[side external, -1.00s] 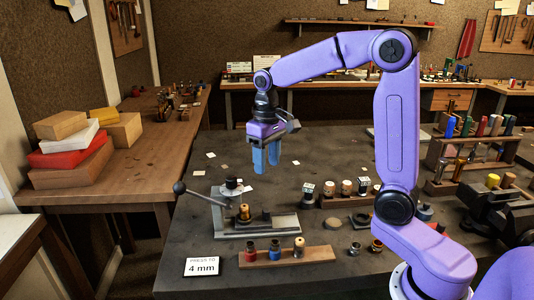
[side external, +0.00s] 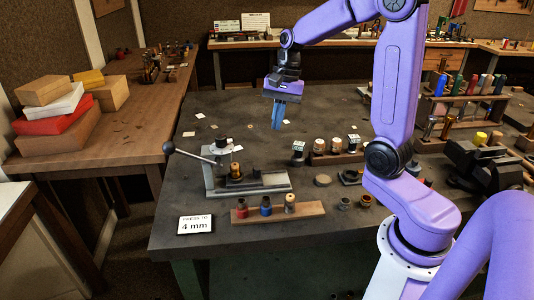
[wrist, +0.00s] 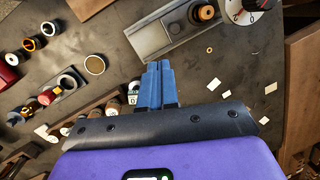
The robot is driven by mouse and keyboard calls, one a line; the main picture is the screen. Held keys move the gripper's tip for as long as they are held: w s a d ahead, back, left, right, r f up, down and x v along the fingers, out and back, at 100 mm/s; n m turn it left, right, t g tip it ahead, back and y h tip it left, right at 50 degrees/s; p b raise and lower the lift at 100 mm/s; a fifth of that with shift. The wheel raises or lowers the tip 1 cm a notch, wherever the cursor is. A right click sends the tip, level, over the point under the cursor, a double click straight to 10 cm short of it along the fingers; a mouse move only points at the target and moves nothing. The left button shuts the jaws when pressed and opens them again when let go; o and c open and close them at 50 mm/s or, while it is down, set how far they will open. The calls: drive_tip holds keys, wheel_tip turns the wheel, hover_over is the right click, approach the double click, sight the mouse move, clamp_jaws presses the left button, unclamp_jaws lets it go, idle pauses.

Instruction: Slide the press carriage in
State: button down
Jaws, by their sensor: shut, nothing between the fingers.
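The press (side external: 215,180) stands on the dark table, with a grey rail base and a lever with a dark ball knob pointing left. A brass and dark carriage piece (side external: 236,172) sits on the rail near the post, with a small dark block (side external: 257,174) to its right. In the wrist view the rail (wrist: 150,32) runs beyond my fingers, with a brass ring-topped part (wrist: 206,12) beside the dial. My gripper (side external: 277,127) is shut and empty, pointing down above the table, right of the press and apart from it. It also shows in the wrist view (wrist: 160,66).
A card reading "PRESS TO 4 mm" (side external: 195,224) lies in front of the press. A wooden strip (side external: 312,212) holds red, blue and cream-topped spools. Another wooden rack (side external: 340,158) with jars stands to the right.

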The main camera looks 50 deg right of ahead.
sight(244, 176)
drive_tip(key=s+d+f+m+t+y, duration=0.1)
drive_tip(key=s+d+f+m+t, duration=0.2)
drive_tip(key=m, duration=0.9)
drive_tip(key=shift+g, duration=0.6)
drive_tip(key=x, duration=0.5)
drive_tip(key=d+x, duration=0.1)
drive_tip(key=x, duration=0.2)
drive_tip(key=shift+w+a+f, duration=0.1)
drive_tip(key=shift+w+f, duration=0.2)
drive_tip(key=shift+f, duration=0.05)
drive_tip(key=w+a, duration=0.1)
drive_tip(key=a, duration=0.1)
drive_tip(key=shift+w+a+f, duration=0.25)
drive_tip(key=shift+w, duration=0.05)
drive_tip(key=shift+w+a, duration=0.3)
drive_tip(key=shift+a, duration=0.3)
drive_tip(key=shift+w+a, duration=1.35)
drive_tip(key=shift+a, duration=0.05)
